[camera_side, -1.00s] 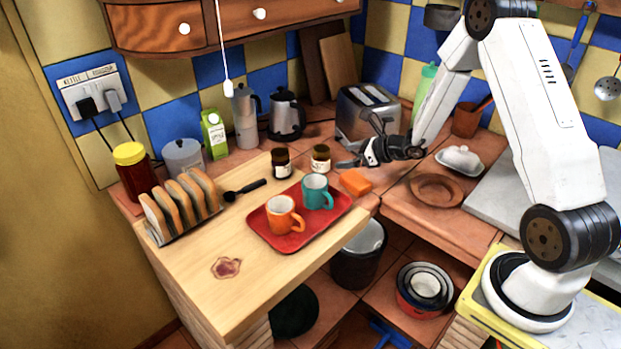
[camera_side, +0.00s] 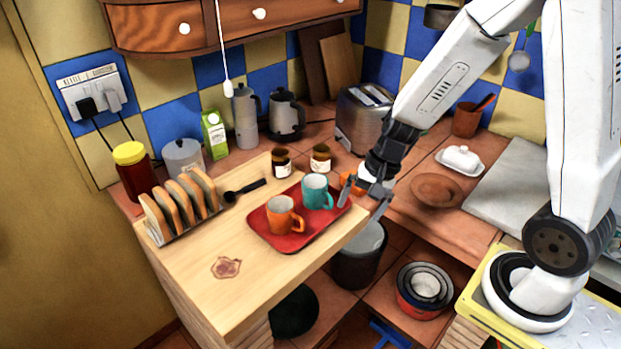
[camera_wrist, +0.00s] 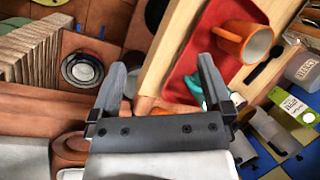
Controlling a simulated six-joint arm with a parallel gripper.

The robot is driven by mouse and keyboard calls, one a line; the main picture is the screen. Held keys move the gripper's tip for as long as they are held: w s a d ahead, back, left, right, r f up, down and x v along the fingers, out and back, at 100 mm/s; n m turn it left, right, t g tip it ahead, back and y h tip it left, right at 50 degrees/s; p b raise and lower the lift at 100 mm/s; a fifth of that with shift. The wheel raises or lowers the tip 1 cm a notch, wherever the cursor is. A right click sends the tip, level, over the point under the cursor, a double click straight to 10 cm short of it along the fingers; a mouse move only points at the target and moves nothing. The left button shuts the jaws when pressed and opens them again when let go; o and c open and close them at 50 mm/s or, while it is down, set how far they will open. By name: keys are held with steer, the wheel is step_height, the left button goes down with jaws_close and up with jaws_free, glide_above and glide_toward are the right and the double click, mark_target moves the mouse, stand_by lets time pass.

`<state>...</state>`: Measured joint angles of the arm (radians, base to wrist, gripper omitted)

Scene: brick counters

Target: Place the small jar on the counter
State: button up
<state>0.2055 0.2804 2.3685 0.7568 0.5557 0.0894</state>
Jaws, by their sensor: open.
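Two small brown jars with pale labels stand upright near the back edge of the wooden board: the left jar (camera_side: 281,163) and the right jar (camera_side: 320,158). I cannot tell which one the task means. My gripper (camera_side: 362,201) is open with nothing visible between its fingers. It hangs to the right of the red tray and is apart from both jars. In the wrist view my gripper (camera_wrist: 160,68) shows both fingers spread. The tiled counter (camera_side: 440,222) lies behind and to the right of the board.
The red tray (camera_side: 275,239) holds an orange mug (camera_side: 283,215) and a teal mug (camera_side: 315,191). An orange block (camera_side: 352,182) is partly hidden by my gripper. A brown dish (camera_side: 437,190) and white butter dish (camera_side: 460,158) stand right.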

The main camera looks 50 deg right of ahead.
steer(key=s+r+n+h, duration=0.1)
steer(key=n, duration=0.2)
steer(key=s+r+n+h, duration=0.1)
steer(key=n, duration=0.3)
steer(key=s+r+n+t+h, duration=0.1)
steer(key=s+n+h, duration=0.1)
steer(key=n, duration=0.2)
